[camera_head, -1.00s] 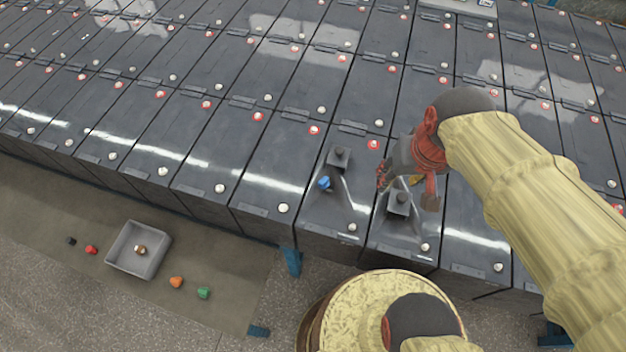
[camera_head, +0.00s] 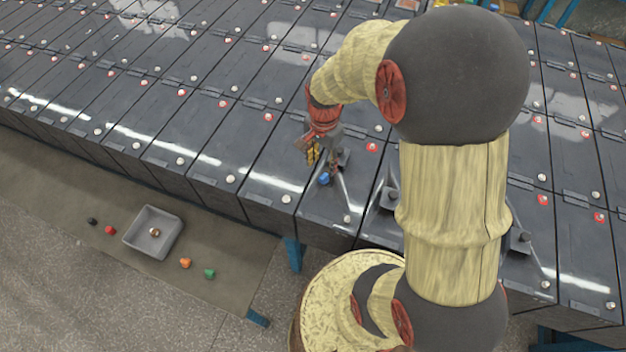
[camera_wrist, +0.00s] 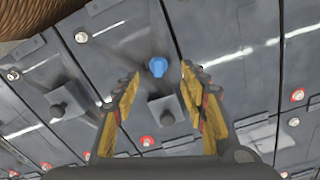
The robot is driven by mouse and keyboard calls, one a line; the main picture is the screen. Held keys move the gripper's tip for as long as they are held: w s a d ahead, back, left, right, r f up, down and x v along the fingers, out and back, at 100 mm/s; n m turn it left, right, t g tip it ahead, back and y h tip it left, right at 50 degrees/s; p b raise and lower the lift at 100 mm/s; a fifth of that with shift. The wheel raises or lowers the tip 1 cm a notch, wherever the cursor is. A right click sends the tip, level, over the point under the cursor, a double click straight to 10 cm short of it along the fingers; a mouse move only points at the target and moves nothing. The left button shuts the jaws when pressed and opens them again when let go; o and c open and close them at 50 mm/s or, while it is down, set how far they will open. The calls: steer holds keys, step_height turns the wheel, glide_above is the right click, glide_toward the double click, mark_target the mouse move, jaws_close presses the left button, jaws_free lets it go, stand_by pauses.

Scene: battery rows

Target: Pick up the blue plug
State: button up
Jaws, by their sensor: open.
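The blue plug (camera_head: 325,179) sits on a dark battery top, beside a grey bracket with a knob. In the wrist view the blue plug (camera_wrist: 158,67) lies ahead of and between the two yellow-lined fingertips, slightly beyond them. My gripper (camera_head: 318,158) is above the battery row, close to the plug in the head view. In the wrist view my gripper (camera_wrist: 158,88) is open with nothing between its fingers. The grey bracket (camera_wrist: 166,110) shows between the fingers, just below the plug.
Another bracket (camera_wrist: 68,100) stands to the left in the wrist view. Batteries with raised terminals fill the surface.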

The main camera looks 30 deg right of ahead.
mark_target(322, 178)
steer(key=shift+f+m, duration=0.1)
steer(key=shift+m, duration=0.4)
steer(key=shift+f, duration=0.35)
step_height(322, 178, down, 7)
steer(key=shift+s+r+b, duration=0.1)
steer(key=shift+s+b, duration=0.05)
steer(key=shift+b, duration=0.2)
steer(key=shift+a, duration=0.1)
steer(key=shift+c, duration=0.4)
steer(key=c, duration=0.7)
steer(key=shift+c, duration=0.5)
